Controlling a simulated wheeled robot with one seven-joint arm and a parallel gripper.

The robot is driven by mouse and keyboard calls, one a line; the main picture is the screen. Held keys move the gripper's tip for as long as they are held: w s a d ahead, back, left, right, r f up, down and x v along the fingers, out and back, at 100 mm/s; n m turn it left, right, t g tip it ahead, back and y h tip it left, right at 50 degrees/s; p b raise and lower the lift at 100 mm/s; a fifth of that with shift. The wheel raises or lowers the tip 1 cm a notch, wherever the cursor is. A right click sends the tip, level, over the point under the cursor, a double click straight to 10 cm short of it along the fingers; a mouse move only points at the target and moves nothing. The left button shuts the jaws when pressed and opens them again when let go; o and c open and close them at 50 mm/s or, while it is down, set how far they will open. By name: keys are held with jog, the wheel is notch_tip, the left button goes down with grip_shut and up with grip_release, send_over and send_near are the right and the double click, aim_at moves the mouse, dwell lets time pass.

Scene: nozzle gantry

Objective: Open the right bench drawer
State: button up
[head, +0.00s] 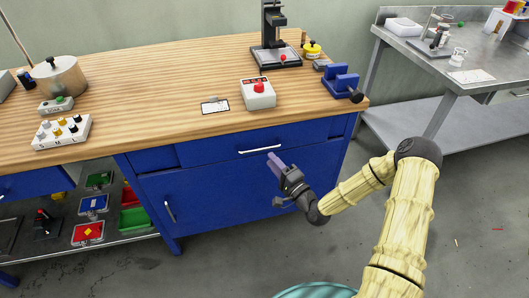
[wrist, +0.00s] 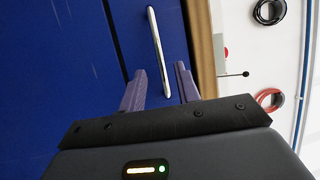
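The right bench drawer (head: 225,150) is a blue front under the wooden top, with a pale bar handle (head: 260,149). It looks shut. In the wrist view the handle (wrist: 158,52) runs lengthwise on the blue face, ahead of my gripper. My gripper (head: 273,160) is just in front of the drawer, slightly below and right of the handle in the head view. In the wrist view my gripper (wrist: 160,85) has its two purple fingers apart, with the handle's near end showing between them. I cannot tell whether they touch it.
A blue cabinet door (head: 215,195) with its own handle (head: 170,211) is below the drawer. The wooden benchtop (head: 180,80) bears a red-button box (head: 258,93) and a blue vise (head: 341,82). A metal table (head: 460,75) stands at right. Floor in front is mostly clear.

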aim_at(264, 152)
jog(key=x, duration=0.5)
jog(key=shift+w+a, duration=0.1)
grip_shut()
